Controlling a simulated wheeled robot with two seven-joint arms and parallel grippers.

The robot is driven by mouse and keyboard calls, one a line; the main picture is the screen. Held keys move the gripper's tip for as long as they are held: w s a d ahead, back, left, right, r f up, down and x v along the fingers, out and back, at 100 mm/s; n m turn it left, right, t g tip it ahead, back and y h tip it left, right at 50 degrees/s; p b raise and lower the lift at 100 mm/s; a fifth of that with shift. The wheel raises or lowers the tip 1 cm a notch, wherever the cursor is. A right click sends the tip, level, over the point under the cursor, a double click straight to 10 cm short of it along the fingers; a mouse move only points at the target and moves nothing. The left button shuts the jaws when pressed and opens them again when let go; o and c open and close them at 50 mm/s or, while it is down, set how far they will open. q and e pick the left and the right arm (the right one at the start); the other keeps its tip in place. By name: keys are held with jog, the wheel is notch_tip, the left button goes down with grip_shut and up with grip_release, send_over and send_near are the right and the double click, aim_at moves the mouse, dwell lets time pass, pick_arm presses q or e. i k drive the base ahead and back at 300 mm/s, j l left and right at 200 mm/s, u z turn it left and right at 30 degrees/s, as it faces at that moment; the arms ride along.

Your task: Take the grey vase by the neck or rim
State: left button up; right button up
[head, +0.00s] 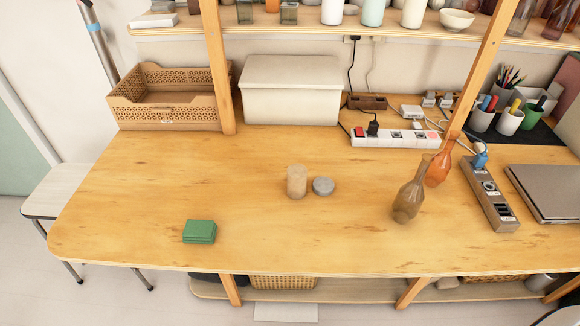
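A translucent brownish-grey vase (409,198) with a round body and a narrow neck stands on the wooden table (250,210), right of the middle. It is the only vase on the table that looks greyish. Its neck points up and to the right in the head view, and nothing holds it. An orange glass vase (438,170) stands just behind it to the right, and the two overlap in the picture near the grey vase's neck. Neither of my grippers shows in the head view.
A tan cylinder (297,182) and a small grey round piece (323,186) stand left of the vases. A green stack (199,232) lies front left. A grey power strip (488,195) and laptop (548,190) lie right. Wooden posts (480,65) rise behind. The table's front middle is clear.

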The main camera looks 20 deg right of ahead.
aim_at(407, 204)
jog(key=z, duration=1.45)
